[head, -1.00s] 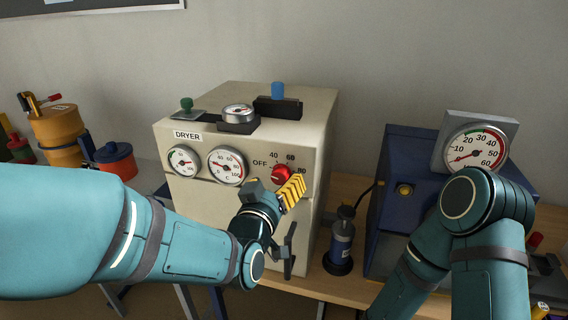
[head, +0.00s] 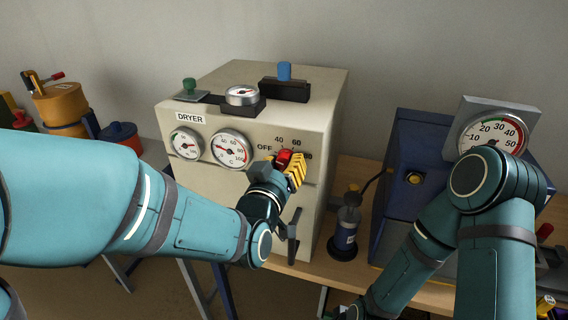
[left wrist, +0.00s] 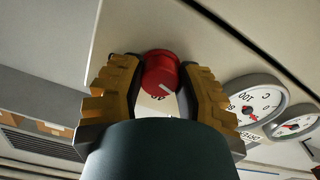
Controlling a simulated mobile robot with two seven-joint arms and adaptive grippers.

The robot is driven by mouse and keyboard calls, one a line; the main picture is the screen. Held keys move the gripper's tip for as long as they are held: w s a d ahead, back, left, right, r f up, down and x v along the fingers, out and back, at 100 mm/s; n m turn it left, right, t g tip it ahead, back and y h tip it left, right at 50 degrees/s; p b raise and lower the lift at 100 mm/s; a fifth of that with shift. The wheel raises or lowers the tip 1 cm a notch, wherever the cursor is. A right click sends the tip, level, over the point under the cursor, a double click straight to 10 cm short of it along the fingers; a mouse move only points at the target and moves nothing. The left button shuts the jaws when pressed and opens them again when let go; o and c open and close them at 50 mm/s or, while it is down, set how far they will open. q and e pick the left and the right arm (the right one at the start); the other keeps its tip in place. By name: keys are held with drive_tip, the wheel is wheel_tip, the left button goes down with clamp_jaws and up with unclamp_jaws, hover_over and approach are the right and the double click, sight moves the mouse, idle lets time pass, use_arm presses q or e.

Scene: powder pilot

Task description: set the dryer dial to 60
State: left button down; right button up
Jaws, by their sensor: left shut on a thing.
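The dryer (head: 235,178) is a cream box with a red dial (head: 284,157) on the right of its front panel. OFF, 40, 60 and 80 are printed around the dial. My left gripper (head: 285,168), with yellow ribbed fingers, is shut on the dial. In the left wrist view the dial (left wrist: 161,73) sits between both fingers of the left gripper (left wrist: 160,85), with a short white mark on its face. One number shows beside it there, partly hidden. Which number the mark points to I cannot tell.
Two round gauges (head: 230,149) sit left of the dial on the dryer front. A dark handle (head: 293,235) stands out below it. A dark blue bottle-like device (head: 344,235) and a blue box (head: 398,180) with a gauge stand to the right.

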use_arm(q)
drive_tip(key=shift+m, duration=0.4)
drive_tip(key=m, duration=0.4)
drive_tip(key=shift+a+r+p, duration=0.1)
drive_tip(key=shift+p, duration=0.2)
drive_tip(key=m, duration=0.6)
drive_tip(key=shift+p, duration=0.4)
drive_tip(key=m+p, duration=0.1)
drive_tip(key=m, duration=0.3)
drive_tip(key=shift+w+m+p, duration=0.1)
drive_tip(key=shift+m+p, duration=0.4)
drive_tip(key=shift+m, duration=2)
drive_tip(key=c, duration=0.6)
unclamp_jaws()
drive_tip(key=shift+o, duration=0.2)
